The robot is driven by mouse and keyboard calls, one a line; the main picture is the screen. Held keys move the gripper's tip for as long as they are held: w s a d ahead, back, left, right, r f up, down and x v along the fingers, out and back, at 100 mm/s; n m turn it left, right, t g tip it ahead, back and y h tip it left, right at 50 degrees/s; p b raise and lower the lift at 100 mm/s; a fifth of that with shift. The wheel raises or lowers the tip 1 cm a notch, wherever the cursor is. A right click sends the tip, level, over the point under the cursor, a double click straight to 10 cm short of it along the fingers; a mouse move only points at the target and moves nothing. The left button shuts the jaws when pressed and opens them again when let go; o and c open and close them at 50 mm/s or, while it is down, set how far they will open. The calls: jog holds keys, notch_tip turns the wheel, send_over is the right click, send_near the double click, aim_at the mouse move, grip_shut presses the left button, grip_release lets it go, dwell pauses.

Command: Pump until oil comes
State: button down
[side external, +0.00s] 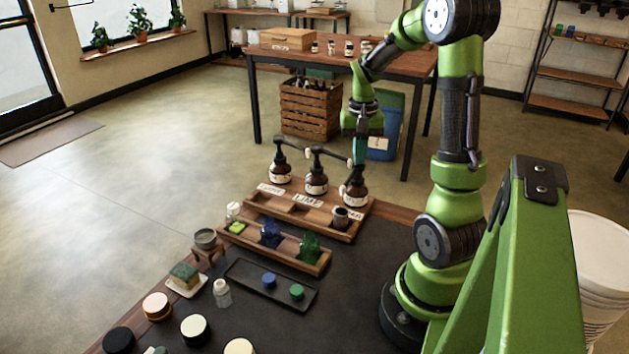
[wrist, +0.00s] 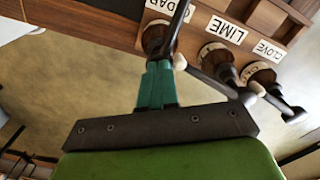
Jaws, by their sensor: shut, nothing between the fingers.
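Three brown pump bottles with black pump heads stand in a row at the back of a wooden rack. The signs read clove at the left bottle (side external: 280,172), lime at the middle bottle (side external: 316,184) and, partly hidden, "DAR" at the right bottle (side external: 355,193). My gripper (side external: 358,163) points down, shut and empty, at the right bottle's pump head. In the wrist view, the teal fingers (wrist: 157,70) overlap the top of this bottle (wrist: 154,38); whether they touch it is unclear. A small dark cup (side external: 341,218) sits in the rack in front of it. No oil shows.
The wooden rack (side external: 285,215) has empty slots at its left and middle. A lower rack with blue and green items (side external: 310,246), a black tray (side external: 250,279), a sponge (side external: 184,272) and several jars stand nearer. The lime bottle (wrist: 217,62) is close beside my fingers.

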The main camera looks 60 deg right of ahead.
jog(key=shift+r, duration=1.65)
jog(key=shift+f, duration=1.75)
jog(key=shift+r, duration=1.75)
jog(key=shift+f, duration=0.15)
